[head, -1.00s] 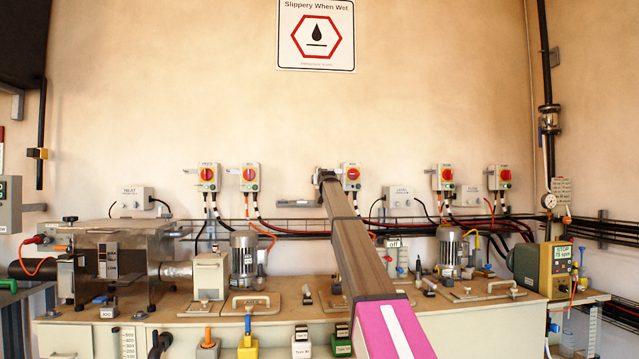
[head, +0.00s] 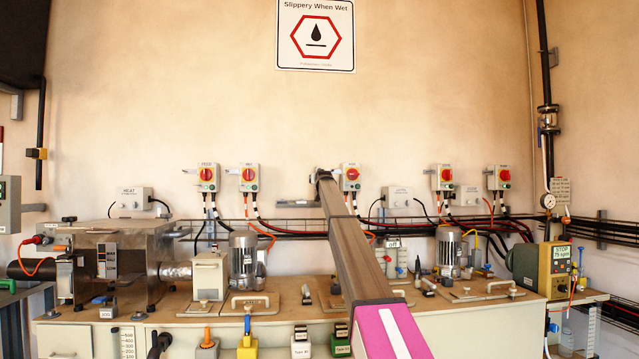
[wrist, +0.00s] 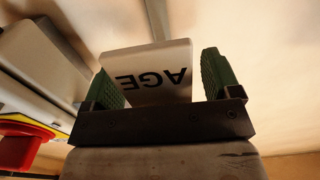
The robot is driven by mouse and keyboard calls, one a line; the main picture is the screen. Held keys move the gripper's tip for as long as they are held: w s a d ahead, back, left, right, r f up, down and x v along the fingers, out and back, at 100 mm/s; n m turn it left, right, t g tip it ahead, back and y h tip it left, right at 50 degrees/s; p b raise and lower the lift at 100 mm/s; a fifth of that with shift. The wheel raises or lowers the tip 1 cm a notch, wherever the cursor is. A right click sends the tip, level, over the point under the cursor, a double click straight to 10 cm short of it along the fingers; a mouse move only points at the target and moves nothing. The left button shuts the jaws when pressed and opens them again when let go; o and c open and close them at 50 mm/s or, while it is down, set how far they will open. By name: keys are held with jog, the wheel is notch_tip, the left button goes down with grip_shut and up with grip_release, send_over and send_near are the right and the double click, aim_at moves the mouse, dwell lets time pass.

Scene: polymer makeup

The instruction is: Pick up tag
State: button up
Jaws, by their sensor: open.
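The tag (wrist: 150,75) is a white plate with black letters reading "AGE", upside down in the wrist view. It lies between the two green-padded fingers of my gripper (wrist: 160,76). The fingers are open, one on each side of it; the left finger looks very near the tag's edge, and a gap shows at the right one. Whether either finger touches it I cannot tell. In the head view my gripper (head: 321,178) is at the wall, at the far end of my arm, and the tag cannot be made out there.
A switch box with a red knob (head: 352,175) is just right of my gripper; a red knob (wrist: 15,152) shows at lower left in the wrist view. More switch boxes (head: 249,177) line the wall. Cables run below. The bench (head: 200,307) holds motors and handled plates.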

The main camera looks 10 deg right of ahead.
jog(key=c, duration=1)
jog(key=shift+r, duration=0.1)
jog(key=s+r, duration=0.1)
jog(key=s, duration=1.7)
jog(key=shift+r, duration=0.2)
